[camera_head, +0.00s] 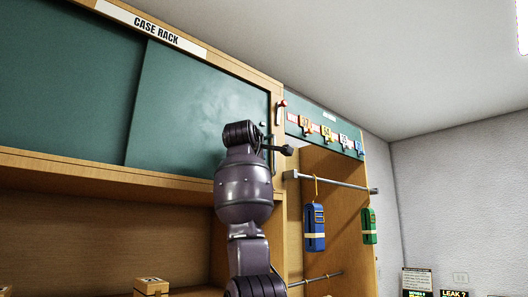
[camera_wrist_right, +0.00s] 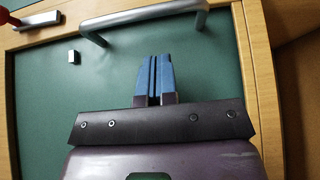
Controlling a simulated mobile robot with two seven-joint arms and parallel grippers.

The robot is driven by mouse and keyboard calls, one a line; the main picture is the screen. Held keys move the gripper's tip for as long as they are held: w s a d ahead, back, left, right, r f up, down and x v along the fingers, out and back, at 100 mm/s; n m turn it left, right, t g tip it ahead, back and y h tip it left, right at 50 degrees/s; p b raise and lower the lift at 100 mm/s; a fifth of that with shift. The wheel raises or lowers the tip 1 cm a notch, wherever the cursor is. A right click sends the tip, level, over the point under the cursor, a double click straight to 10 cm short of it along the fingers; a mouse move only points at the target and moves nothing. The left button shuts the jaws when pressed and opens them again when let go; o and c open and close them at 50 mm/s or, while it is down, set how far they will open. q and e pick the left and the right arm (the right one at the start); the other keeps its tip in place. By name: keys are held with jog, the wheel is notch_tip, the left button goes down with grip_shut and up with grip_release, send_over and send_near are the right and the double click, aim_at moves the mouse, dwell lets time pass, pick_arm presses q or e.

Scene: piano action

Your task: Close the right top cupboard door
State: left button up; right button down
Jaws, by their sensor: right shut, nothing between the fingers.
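The right top cupboard door (camera_head: 195,105) is a green panel under the "CASE RACK" sign, beside a second green panel (camera_head: 65,80). It looks flush or nearly flush with the wooden frame; I cannot tell whether a small gap is left. In the right wrist view the green door (camera_wrist_right: 205,75) fills most of the picture, with a silver bar handle (camera_wrist_right: 140,15) at the top. My right gripper (camera_wrist_right: 153,60) is shut and empty, its blue fingertips in front of the door and just short of the handle in the picture. Contact cannot be told. My left gripper is out of view.
A red lever (camera_head: 282,103) sits on the frame at the door's upper right. To the right is an open bay with a metal rail (camera_head: 335,182), where a blue case (camera_head: 314,228) and a green case (camera_head: 369,226) hang. An open shelf lies below the doors.

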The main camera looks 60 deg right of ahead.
pick_arm(q)
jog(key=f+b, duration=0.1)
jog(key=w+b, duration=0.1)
jog(key=b, duration=0.1)
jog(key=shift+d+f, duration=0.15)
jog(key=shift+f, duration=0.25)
pick_arm(e)
jog(key=v, duration=1)
